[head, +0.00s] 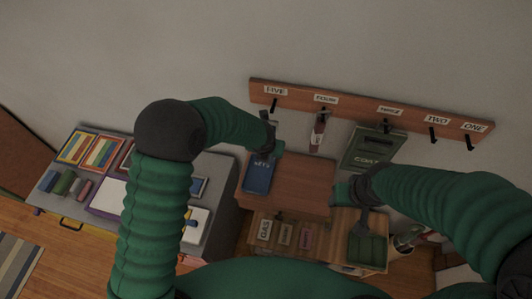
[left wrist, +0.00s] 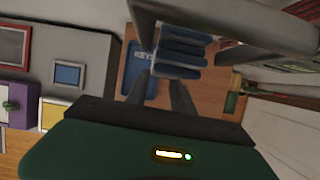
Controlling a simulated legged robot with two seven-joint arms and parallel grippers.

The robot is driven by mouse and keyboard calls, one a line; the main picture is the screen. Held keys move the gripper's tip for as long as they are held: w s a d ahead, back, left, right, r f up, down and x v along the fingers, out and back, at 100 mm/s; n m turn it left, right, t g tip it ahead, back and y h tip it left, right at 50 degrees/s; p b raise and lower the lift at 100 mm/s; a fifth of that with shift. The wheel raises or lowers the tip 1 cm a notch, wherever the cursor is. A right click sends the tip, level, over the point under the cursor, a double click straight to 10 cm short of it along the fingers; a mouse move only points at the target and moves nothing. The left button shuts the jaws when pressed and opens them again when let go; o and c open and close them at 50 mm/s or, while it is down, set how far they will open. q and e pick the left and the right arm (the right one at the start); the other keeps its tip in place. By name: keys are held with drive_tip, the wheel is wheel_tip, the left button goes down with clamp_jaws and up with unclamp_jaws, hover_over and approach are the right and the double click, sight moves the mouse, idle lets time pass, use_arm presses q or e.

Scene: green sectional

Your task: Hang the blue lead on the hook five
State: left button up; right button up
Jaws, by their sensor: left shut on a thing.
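The rack (head: 357,116) on the wall carries labelled hooks. Hook five (head: 274,104), at its left end under the FIVE label, is bare. My left gripper (head: 267,149) is below hook five, over the cabinet top. In the left wrist view my left gripper (left wrist: 160,84) is shut on the blue lead (left wrist: 182,54), which shows as dark blue coils at the fingertips. In the head view the lead is hard to tell apart from the gripper. My right gripper (head: 362,207) is low at the right, far from hook five; its jaws are not clear.
A blue KEYS tray (head: 257,177) lies on the wooden cabinet (head: 305,185) under my left gripper. A red and white item (head: 317,132) hangs at hook four. Hooks two (head: 432,134) and one (head: 467,140) are bare.

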use_arm(q)
drive_tip(key=w, duration=0.2)
drive_tip(key=w+a, duration=0.1)
drive_tip(key=shift+w+f, duration=0.25)
drive_tip(key=w, duration=0.1)
drive_tip(key=w+d+f, duration=0.1)
drive_tip(key=w, duration=0.3)
drive_tip(key=shift+w+d+f, duration=0.2)
drive_tip(key=shift+d+f, duration=0.15)
use_arm(e)
drive_tip(key=shift+w+a+r, duration=0.1)
drive_tip(key=shift+a, duration=0.35)
use_arm(q)
drive_tip(key=shift+d, duration=0.2)
use_arm(e)
drive_tip(key=shift+d, duration=0.2)
